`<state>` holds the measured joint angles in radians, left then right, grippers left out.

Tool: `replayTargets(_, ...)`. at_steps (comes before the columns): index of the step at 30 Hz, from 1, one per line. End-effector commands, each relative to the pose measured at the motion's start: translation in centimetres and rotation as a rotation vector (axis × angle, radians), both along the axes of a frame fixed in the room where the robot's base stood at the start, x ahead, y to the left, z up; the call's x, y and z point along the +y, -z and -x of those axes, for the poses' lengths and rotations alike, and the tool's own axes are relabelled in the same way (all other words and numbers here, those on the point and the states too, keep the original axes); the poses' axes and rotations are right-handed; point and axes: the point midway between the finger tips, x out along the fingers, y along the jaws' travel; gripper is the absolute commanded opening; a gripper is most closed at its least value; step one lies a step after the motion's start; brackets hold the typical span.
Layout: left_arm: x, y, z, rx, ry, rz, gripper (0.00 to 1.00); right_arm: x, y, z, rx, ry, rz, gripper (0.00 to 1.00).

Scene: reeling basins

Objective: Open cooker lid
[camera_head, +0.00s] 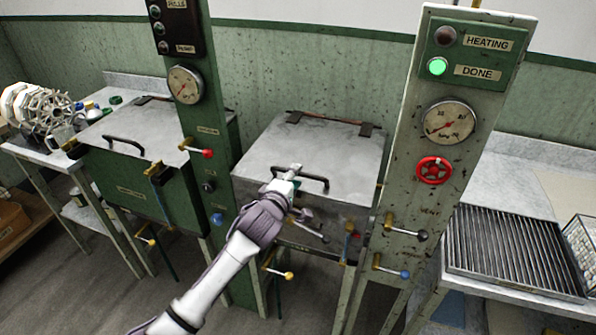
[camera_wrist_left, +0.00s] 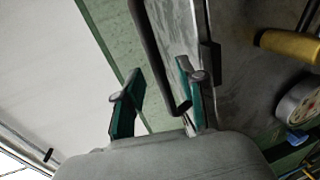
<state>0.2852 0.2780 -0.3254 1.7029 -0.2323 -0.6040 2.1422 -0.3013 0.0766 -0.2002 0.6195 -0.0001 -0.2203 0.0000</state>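The cooker lid (camera_head: 325,150) is a flat grey metal plate lying shut on the middle cooker, with dark hinges at its back edge. Its black bar handle (camera_head: 316,186) is near the front edge. My left gripper (camera_head: 291,176) is at the left end of this handle. In the left wrist view the two green fingers of the left gripper (camera_wrist_left: 160,98) stand apart. The black handle (camera_wrist_left: 155,60) shows between them, closer to the right finger; I cannot tell whether they touch. My right gripper is in neither view.
The control panel (camera_head: 441,150) stands right of the cooker, with the green DONE light (camera_head: 437,66) lit and a red valve wheel (camera_head: 434,170). Another lidded cooker (camera_head: 130,190) stands left, beyond a green column (camera_head: 190,110). A slatted rack (camera_head: 510,250) lies at right.

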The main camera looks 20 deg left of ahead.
Motion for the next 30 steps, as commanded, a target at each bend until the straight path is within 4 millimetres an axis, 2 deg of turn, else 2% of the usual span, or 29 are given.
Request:
replayTargets(3,-0.1,0.2,-1.5,0.000,-0.001,-0.002,0.39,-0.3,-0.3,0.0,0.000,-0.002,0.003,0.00)
replayTargets(6,-0.1,0.4,-2.2,0.001,-0.001,-0.001,0.39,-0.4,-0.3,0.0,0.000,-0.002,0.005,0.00)
replayTargets(17,-0.1,0.6,-2.6,0.000,0.001,0.000,0.39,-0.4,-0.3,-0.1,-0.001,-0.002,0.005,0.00)
replayTargets(24,-0.1,0.6,-2.5,0.000,0.000,0.000,0.01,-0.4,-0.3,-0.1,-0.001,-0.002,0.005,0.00)
replayTargets(30,-0.1,0.6,-2.5,0.001,0.000,0.000,0.00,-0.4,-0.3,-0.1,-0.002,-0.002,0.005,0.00)
